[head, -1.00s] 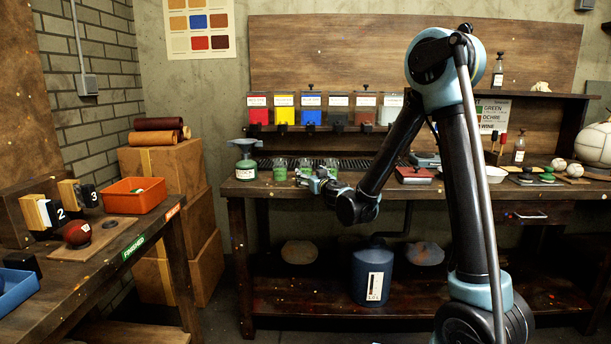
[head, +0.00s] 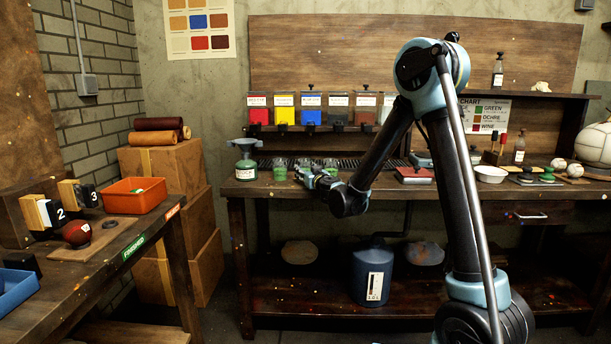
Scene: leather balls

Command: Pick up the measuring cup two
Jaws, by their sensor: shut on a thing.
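Several small clear measuring cups with green marks stand in a row on the back workbench, below the coloured bins. The left cup (head: 280,170) is plainly seen and stands free. A middle cup (head: 304,166) shows beside my gripper, and a right cup (head: 331,166) shows just behind it. My gripper (head: 308,179) is at the bench's front edge among these cups, shut on a cup. The fingers are small and partly hidden by the wrist, so I cannot make out the number on the held cup.
A green funnel-topped vessel (head: 245,160) stands left of the cups. A red book-like block (head: 413,175) and a white bowl (head: 490,174) lie to the right. Coloured bins (head: 311,109) hang above. The side table (head: 100,255) is at left.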

